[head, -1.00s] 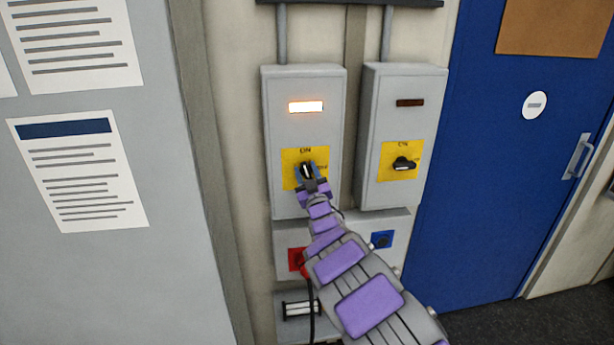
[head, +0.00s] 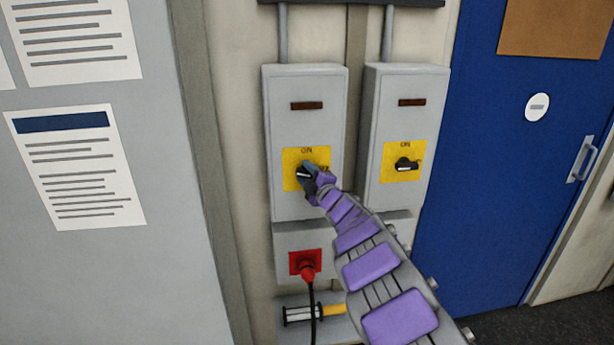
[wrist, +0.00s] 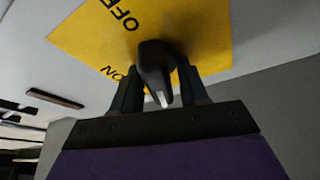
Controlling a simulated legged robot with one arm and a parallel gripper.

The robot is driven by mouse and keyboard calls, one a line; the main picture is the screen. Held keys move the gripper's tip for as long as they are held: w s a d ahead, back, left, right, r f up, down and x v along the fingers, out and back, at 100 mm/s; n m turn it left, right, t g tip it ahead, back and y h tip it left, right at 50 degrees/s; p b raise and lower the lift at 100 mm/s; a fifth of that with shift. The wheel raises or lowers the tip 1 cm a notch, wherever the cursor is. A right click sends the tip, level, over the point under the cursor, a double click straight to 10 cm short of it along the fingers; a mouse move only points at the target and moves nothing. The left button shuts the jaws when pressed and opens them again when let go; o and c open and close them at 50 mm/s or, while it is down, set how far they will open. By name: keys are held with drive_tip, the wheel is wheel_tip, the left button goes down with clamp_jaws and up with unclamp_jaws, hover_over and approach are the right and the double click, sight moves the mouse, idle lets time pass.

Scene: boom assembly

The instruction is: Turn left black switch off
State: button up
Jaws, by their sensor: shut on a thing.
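The left black switch (head: 307,171) sits on a yellow plate (head: 291,156) on the left grey box (head: 292,85). Its knob is tilted, and the box's indicator (head: 306,106) is dark. My gripper (head: 312,178) is at the knob, with my purple and grey arm reaching up from the lower right. In the wrist view, the black knob with its white mark (wrist: 156,72) stands between the two fingers of my gripper (wrist: 158,92), which are shut on it. The words OFF and ON show on the yellow plate there.
A second grey box (head: 411,135) with a black switch (head: 406,164) stands to the right, its indicator dark. Below are a red plug (head: 307,266) with a black cable and a small white, black and yellow fixture (head: 302,314). A blue door (head: 490,200) is at right.

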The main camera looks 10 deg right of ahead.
drive_tip(key=shift+a+f+n+g, duration=0.15)
drive_tip(key=shift+n+g, duration=0.25)
drive_tip(key=shift+n, duration=0.5)
drive_tip(key=shift+d+f+n+g, duration=0.15)
drive_tip(key=shift+n+g, duration=0.25)
drive_tip(key=shift+n, duration=0.5)
drive_tip(key=shift+a+f, duration=0.1)
drive_tip(key=o, duration=0.7)
drive_tip(key=shift+s, duration=0.4)
drive_tip(key=p+v, duration=0.1)
drive_tip(key=v, duration=1.5)
drive_tip(key=shift+s+p, duration=0.25)
drive_tip(key=shift+p, duration=0.15)
drive_tip(key=shift+d+r, duration=0.2)
drive_tip(key=shift+d, duration=0.05)
